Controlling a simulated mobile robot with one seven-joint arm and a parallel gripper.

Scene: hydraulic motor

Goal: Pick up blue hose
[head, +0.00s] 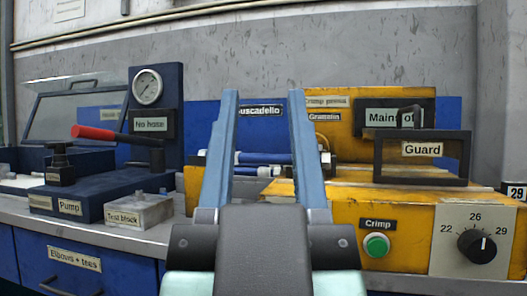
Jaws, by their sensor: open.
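My gripper (263,95) is open, with its two long blue fingers pointing forward and well apart. Between the fingers, farther back, blue hose (264,158) lies crosswise on the bench, with pale pieces along its lower side. It seems to be more than one length, and I cannot tell them apart clearly. Both ends are partly hidden by the fingers. Nothing shows held between the fingertips, and I cannot judge their distance to the hose.
A yellow crimp machine (405,207) with a green button, dial and dark guard frame (422,176) stands at right. A blue pump unit (105,192) with a red lever (92,132) and gauge (147,87) stands at left.

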